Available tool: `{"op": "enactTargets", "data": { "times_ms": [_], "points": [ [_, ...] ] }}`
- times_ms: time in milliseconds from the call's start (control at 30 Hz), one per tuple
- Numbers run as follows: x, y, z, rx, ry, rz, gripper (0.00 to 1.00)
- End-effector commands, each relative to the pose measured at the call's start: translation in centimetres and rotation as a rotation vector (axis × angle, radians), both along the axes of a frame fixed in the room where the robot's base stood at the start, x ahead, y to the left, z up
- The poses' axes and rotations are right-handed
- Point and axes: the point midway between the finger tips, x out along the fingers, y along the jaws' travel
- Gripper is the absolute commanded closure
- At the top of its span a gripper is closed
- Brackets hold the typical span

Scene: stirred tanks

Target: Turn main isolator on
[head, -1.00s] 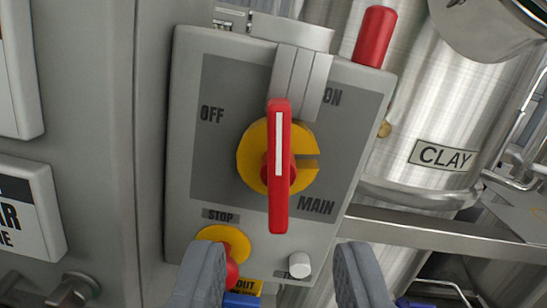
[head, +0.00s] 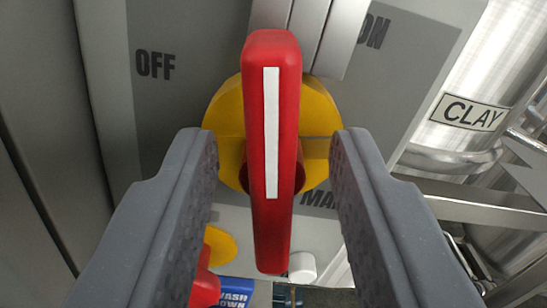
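The main isolator is a red handle (head: 272,225) with a white stripe on a yellow disc (head: 225,112). It is mounted on a grey panel (head: 165,110) marked OFF at the left and ON at the upper right. The handle stands nearly upright in the picture, its striped end up, between the OFF and ON marks. My gripper (head: 277,140) is open, one finger on each side of the handle. Gaps show between the fingers and the handle. The MAIN label is partly hidden by the right finger.
A red stop button (head: 205,285) on a yellow base lies below left, partly behind the left finger. A white knob (head: 302,267) is below the handle. A metal tank with a CLAY label (head: 469,112) and a rail (head: 480,212) are at the right.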

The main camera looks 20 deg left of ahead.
Motion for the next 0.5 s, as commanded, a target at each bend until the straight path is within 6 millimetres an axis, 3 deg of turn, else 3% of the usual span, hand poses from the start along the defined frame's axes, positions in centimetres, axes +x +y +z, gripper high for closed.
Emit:
{"op": "enactTargets", "data": {
  "times_ms": [133,267,500],
  "points": [
    [-0.03,0.0,-0.02,0.001,0.001,0.0,0.66],
    [-0.04,0.0,-0.03,0.001,0.001,0.0,1.0],
    [0.0,-0.06,-0.22,0.029,0.02,0.0,1.0]
  ]
}}
